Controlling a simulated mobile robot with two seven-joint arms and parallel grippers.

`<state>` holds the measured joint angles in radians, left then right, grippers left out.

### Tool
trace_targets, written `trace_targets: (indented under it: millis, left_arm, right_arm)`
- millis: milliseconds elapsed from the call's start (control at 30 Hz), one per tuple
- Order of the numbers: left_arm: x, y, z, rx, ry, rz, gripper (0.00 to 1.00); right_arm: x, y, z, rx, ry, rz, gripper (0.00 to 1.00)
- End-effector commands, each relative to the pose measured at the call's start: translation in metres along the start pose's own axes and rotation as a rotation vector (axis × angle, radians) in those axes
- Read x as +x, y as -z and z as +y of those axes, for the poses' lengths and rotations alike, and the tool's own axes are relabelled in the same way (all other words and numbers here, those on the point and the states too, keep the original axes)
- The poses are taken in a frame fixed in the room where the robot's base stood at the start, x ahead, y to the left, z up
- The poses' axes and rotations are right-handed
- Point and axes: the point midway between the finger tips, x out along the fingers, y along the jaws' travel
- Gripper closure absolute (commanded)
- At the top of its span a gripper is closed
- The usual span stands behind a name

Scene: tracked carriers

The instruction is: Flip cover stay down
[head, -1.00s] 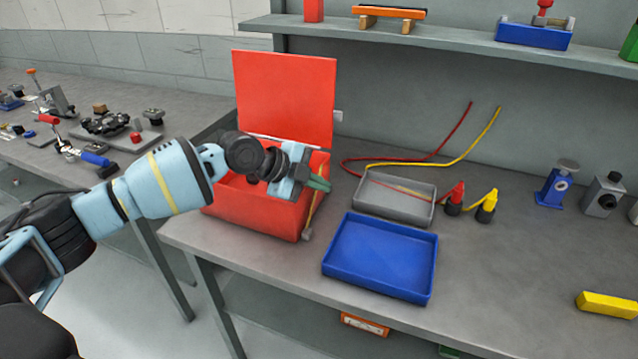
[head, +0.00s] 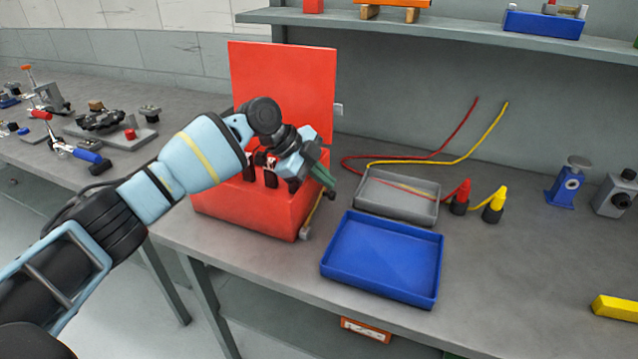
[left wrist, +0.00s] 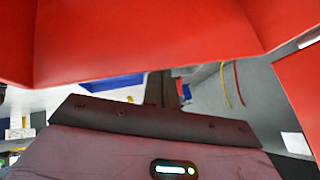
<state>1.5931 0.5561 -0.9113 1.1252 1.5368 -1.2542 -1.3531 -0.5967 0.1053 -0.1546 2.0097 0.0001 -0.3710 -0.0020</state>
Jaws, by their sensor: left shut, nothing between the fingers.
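The red case (head: 250,212) stands on the bench with its red cover (head: 283,95) upright at the back. A thin tan rod, apparently the cover stay (head: 314,212), slants along the case's right side; a small grey piece (head: 304,233) is at its lower end. Its upper end is hidden near my gripper. My left gripper (head: 325,178) is shut and empty, its green fingers pointing down and right beside the case's upper right edge. I cannot tell whether it touches the rod. In the left wrist view the fingers (left wrist: 163,88) show dark below a red panel (left wrist: 140,35). My right gripper is not in view.
A blue tray (head: 340,270) and a grey tray (head: 375,215) lie right of the case. Red and yellow leads run behind to a red plug (head: 462,192) and a yellow plug (head: 497,200). A shelf (head: 440,35) hangs above. The bench's right front is mostly clear.

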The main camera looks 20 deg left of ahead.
Motion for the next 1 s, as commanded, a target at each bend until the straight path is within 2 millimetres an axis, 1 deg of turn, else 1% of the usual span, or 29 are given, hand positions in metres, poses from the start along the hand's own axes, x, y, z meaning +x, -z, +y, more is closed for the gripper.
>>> trace_targets:
  millis: [33,100,200,600,1000]
  left_arm:
    - [0.0059,-0.0025,-0.0011,-0.018,-0.023,0.002,1.0]
    - [0.0085,-0.0045,-0.0026,-0.036,-0.049,0.002,1.0]
    - [0.0115,-0.0076,-0.0044,-0.032,-0.044,0.001,1.0]
    - [0.0152,-0.0108,-0.0094,-0.028,-0.04,0.0,1.0]
    - [0.0151,-0.0108,-0.0096,-0.028,-0.039,-0.001,1.0]
  right_arm:
    - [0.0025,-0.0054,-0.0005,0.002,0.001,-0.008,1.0]
    - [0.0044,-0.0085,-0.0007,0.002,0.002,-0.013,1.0]
    - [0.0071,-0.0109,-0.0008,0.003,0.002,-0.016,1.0]
    - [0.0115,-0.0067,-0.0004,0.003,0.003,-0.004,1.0]
    - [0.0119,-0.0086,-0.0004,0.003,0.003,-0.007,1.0]
